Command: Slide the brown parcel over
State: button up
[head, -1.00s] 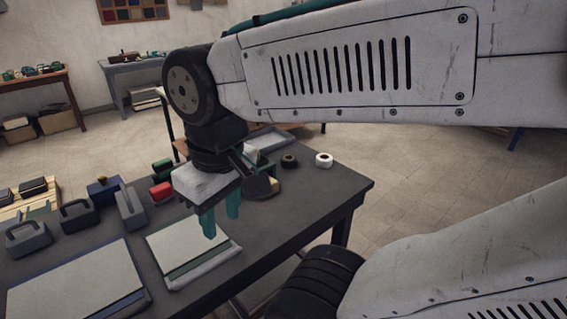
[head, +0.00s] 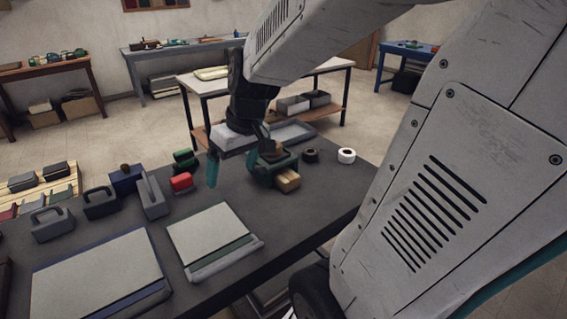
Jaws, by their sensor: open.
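The brown parcel (head: 288,180) looks like a small tan block near the middle of the dark workbench, partly hidden by teal and dark shapes at its left. My gripper (head: 237,184) points down over the bench, just left of the parcel. Its teal fingers are spread wide, with nothing seen between them. The right finger is close to the parcel; I cannot tell whether they touch.
A red block (head: 181,182) and a green block (head: 185,160) stand left of my gripper. A black roll (head: 310,155) and a white roll (head: 346,155) are at right, a grey tray (head: 293,134) behind. Flat panels (head: 210,238) lie in front.

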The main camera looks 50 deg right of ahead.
jog(key=w+d+f+m+t, duration=0.1)
jog(key=w+d+f, duration=0.35)
jog(key=d, duration=0.55)
jog(key=m+h, duration=0.2)
jog(key=h, duration=0.1)
send_near(290, 177)
notch_tip(290, 177, down, 3)
jog(key=shift+w+d+r, duration=0.15)
jog(key=shift+w+d, duration=0.05)
jog(key=shift+d, duration=0.05)
jog(key=shift+n, duration=0.3)
jog(key=x, duration=0.7)
jog(key=shift+w+f, duration=0.3)
jog(key=shift+f, duration=0.05)
jog(key=c, duration=1.3)
jog(key=shift+a, duration=0.1)
